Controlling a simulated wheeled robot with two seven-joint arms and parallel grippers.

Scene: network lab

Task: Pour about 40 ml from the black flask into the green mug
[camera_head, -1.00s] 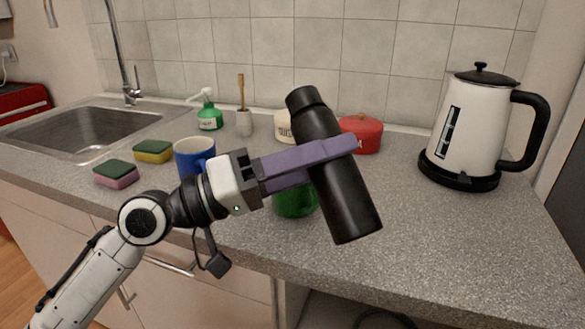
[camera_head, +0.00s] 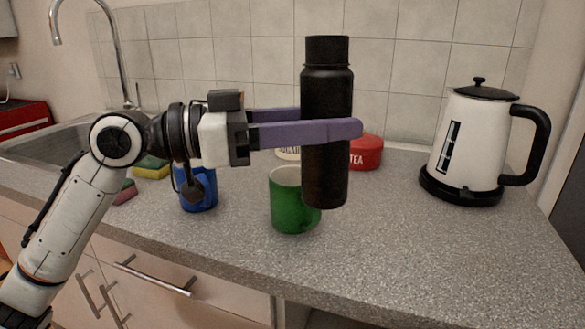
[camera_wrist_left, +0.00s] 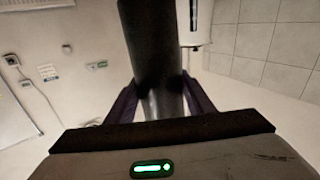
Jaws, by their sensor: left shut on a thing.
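My left gripper (camera_head: 335,132) is shut on the black flask (camera_head: 326,95) around its middle. The flask is upright, and its base appears raised above the counter. The flask also shows between the purple fingers in the left wrist view (camera_wrist_left: 154,50). The green mug (camera_head: 290,208) stands upright on the counter, just left of the flask's lower part, which covers part of its right side. The mug's white inner wall shows at its rim; its contents cannot be told. My right gripper is not in view.
A white kettle (camera_head: 468,140) stands at the right. A blue mug (camera_head: 199,192) stands left of the green mug, partly behind my arm. A sponge (camera_head: 151,167) and the sink (camera_head: 30,150) are left. The counter's right front is clear.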

